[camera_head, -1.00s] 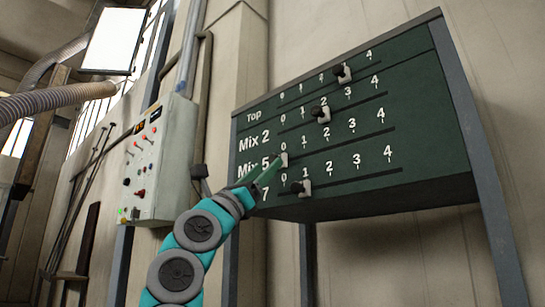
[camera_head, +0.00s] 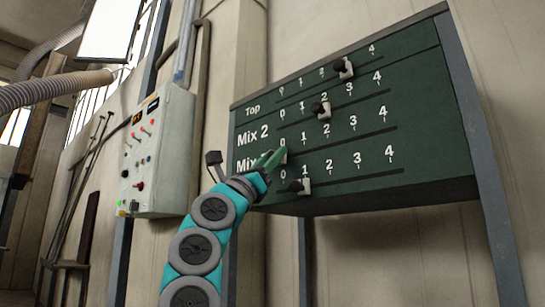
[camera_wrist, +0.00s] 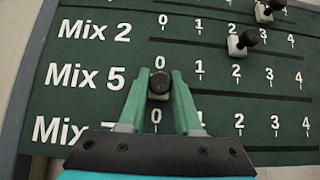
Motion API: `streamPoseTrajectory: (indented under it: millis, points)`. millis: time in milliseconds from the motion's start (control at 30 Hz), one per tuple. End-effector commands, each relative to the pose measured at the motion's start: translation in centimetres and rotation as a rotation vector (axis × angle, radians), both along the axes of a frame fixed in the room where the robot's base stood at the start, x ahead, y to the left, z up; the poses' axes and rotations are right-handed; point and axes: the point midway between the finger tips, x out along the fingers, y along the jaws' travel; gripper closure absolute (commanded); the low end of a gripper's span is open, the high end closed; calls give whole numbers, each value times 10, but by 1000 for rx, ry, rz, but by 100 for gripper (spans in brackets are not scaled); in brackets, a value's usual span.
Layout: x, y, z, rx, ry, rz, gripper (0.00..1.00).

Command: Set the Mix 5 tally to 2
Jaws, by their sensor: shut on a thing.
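The dark green tally board (camera_head: 420,143) has rows of numbers with a sliding knob in each. In the wrist view, the Mix 5 knob (camera_wrist: 160,83) is black and sits under the 0 of its row. My gripper (camera_wrist: 165,84) is shut on it, with one green finger on each side. In the head view, my gripper (camera_head: 275,157) reaches the left end of the Mix 5 row and partly covers its label. The 2 (camera_wrist: 236,71) of Mix 5 is to the right of the knob.
The Mix 2 knob (camera_wrist: 248,38) stands at 2. The top knob (camera_head: 343,66) is near 3, and the lowest row's knob (camera_head: 297,186) is near 1. A control box (camera_head: 160,150) hangs on the wall to the left. The Mix 5 row right of my gripper is clear.

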Motion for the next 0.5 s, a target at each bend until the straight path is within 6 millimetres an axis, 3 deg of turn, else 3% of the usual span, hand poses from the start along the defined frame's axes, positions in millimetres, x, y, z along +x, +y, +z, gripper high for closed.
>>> streamPoseTrajectory:
  millis: [33, 233, 500]
  points:
    - [0, 0, 0, 0, 0, 0, 79]
    - [0, 0, 0, 0, 0, 0, 100]
    - [0, 0, 0, 0, 0, 0, 100]
